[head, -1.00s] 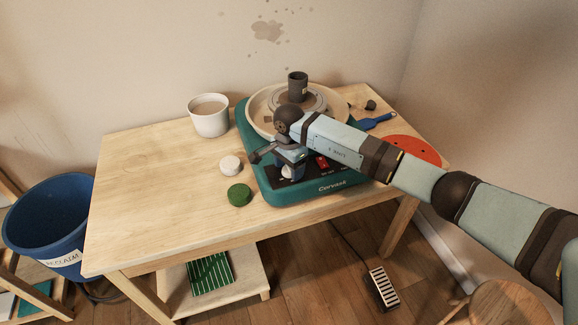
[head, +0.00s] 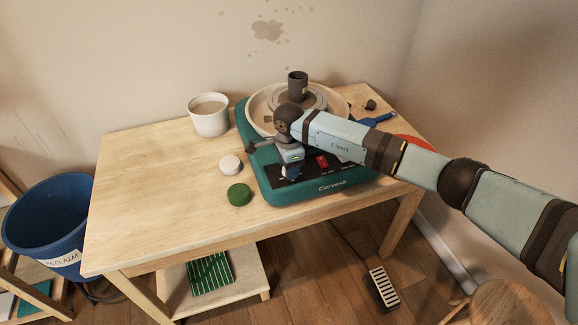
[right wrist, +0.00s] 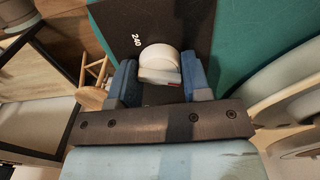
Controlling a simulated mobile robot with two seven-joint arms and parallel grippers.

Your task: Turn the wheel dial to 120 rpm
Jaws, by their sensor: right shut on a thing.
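The pottery wheel has a teal base (head: 307,194) with a black control panel, a red switch (head: 322,161) and the word "Corvess" on its front. My right gripper (head: 291,173) reaches down onto the left part of the panel and hides most of the dial in the head view. In the right wrist view the white dial (right wrist: 160,60) sits between the two blue fingertips of my right gripper (right wrist: 161,80), which are shut on it. The label "240" shows on the panel beside it; other markings and the dial's setting cannot be read. My left gripper is not in view.
A dark cup (head: 297,88) stands on the wheel head inside the cream splash pan (head: 258,103). A white mug (head: 209,118), a white disc (head: 230,164) and a green disc (head: 239,194) stand left of the wheel. The left part of the wooden table (head: 150,190) is clear.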

